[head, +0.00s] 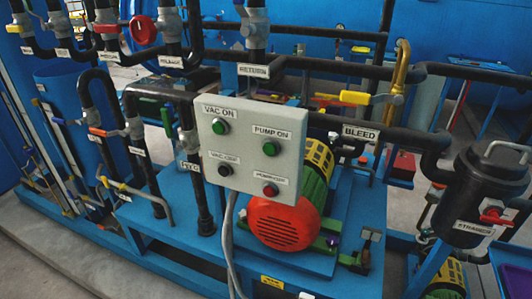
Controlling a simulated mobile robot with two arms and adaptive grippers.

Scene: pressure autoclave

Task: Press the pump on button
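The pump on button (270,149) is a round green button in the head view. It sits at the upper right of a light grey control box (246,172), just under the label "PUMP ON". A second green button (221,127) is at the upper left of the box under "VAC ON". A dark button (225,170) is at the lower left, and a red button (270,190) at the lower right under a label. Nothing covers the face of the box. Neither of my grippers is in view.
Black pipes with valves surround the box, including a yellow-handled valve (356,97) and the BLEED pipe (368,134). A red and green pump motor (285,224) stands behind and below it on a blue base. A black strainer (485,190) is at the right. Bare floor shows at lower left.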

